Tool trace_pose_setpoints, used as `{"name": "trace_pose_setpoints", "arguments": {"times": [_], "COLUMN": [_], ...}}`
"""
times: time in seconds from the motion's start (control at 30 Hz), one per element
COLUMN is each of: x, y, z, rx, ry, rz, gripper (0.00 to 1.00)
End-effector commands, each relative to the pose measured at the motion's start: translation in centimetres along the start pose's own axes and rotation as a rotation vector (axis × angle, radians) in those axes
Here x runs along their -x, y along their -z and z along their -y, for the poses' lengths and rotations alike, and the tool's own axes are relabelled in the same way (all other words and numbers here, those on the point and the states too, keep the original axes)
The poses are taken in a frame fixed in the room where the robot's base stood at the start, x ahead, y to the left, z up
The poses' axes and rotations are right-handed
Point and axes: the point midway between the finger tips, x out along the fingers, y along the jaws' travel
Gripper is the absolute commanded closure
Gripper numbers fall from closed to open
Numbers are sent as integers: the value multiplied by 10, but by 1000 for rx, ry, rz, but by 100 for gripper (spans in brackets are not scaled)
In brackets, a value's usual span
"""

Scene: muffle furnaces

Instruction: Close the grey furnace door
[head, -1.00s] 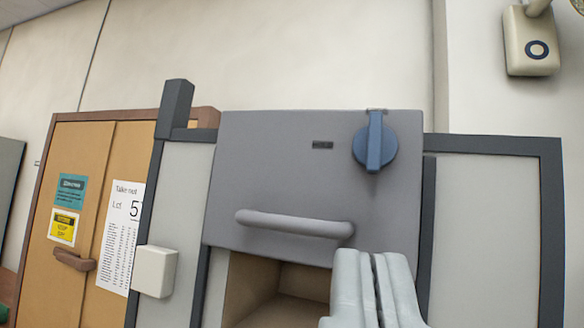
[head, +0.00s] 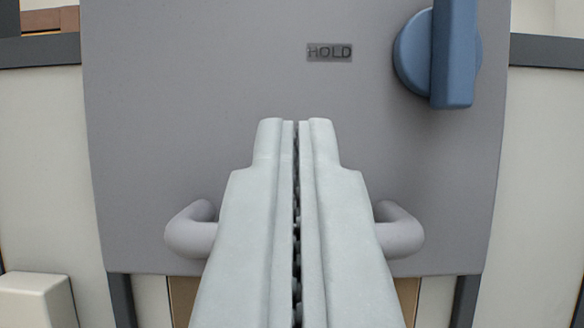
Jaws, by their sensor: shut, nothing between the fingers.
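The grey furnace door (head: 200,110) fills most of the view. It is raised: its lower edge sits above the tan furnace opening (head: 183,300), of which only slivers show beside my gripper. A grey bar handle (head: 190,238) runs across the lower part of the door. My gripper (head: 296,125) is shut and empty, with its fingers in front of the middle of the handle and hiding it. The fingertips appear above the handle against the door face; I cannot tell whether they touch it.
A blue knob (head: 453,55) sits at the door's upper right, beside a small HOLD label (head: 329,52). A cream box (head: 36,300) is at the lower left. The furnace's pale front panels (head: 545,170) with dark frame edges flank the door.

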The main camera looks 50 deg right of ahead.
Motion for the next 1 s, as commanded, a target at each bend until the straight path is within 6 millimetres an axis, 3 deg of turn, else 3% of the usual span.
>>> {"name": "trace_pose_setpoints", "arguments": {"times": [0.3, 0.7, 1.0], "x": [-26, -14, -12], "y": [0, -30, -38], "z": [0, 0, 0], "rx": [0, 1, 0], "ry": [-1, 1, 1], "rz": [0, 1, -1], "gripper": [100, 100, 100]}}
